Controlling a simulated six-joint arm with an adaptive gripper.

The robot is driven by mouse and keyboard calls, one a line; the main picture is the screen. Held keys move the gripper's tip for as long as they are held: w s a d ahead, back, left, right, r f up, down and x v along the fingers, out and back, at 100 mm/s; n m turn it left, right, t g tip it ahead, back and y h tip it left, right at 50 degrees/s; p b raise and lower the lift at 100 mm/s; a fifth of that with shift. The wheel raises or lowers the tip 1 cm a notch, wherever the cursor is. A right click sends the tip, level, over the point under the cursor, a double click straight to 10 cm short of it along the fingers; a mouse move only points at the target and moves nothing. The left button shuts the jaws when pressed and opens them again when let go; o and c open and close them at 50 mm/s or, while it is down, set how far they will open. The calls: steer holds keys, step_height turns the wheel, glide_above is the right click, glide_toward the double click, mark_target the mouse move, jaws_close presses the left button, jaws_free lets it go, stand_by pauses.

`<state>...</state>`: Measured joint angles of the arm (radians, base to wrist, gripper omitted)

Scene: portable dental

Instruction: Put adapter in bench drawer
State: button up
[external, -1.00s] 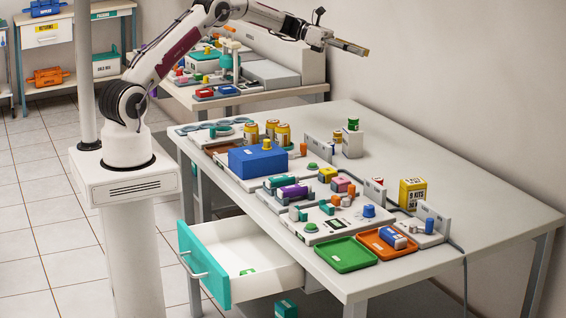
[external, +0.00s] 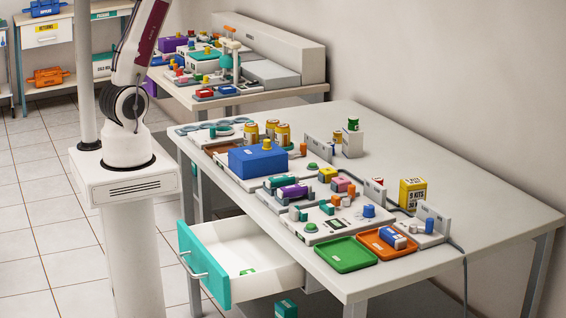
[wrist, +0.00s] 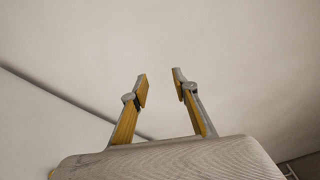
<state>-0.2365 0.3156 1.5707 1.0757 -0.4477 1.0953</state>
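The bench drawer (external: 203,266) has a teal front and stands pulled open below the left side of the bench. Its white inside shows a small flat green mark or item near the front; I cannot tell which. I cannot tell which of the small parts on the bench is the adapter. My gripper (wrist: 160,86) shows in the wrist view with its two fingers apart and nothing between them. In the external view my gripper is out of the frame above the top edge.
The bench (external: 470,205) holds a blue box (external: 257,162), several yellow jars, a green tray (external: 345,254), an orange tray (external: 377,236) with a blue-and-white item, and several small coloured parts. Its right side is mostly bare. A second cluttered bench (external: 270,93) stands behind.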

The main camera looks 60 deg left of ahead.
steer(key=s+a+f+n+g+y, duration=0.1)
steer(key=s+f+n+g+y, duration=0.15)
steer(key=s+n, duration=0.7)
steer(key=s+a+f+n+g+y, duration=0.1)
steer(key=s+n+g+y, duration=0.15)
steer(key=s+n, duration=0.65)
steer(key=s+d+f+n+g, duration=0.2)
steer(key=s+f, duration=0.4)
steer(key=s, duration=0.5)
steer(key=s+d+f+n+g+h, duration=0.1)
steer(key=s+d+f+n+g, duration=0.1)
steer(key=s+f, duration=0.4)
steer(key=s+d+f+n+g+h, duration=0.1)
steer(key=s+d+f, duration=0.4)
steer(key=s, duration=1.1)
steer(key=shift+d+f+n+g, duration=0.2)
steer(key=shift+f+n+g, duration=0.35)
steer(key=shift+n, duration=0.6)
steer(key=o, duration=0.4)
steer(key=shift+r, duration=0.1)
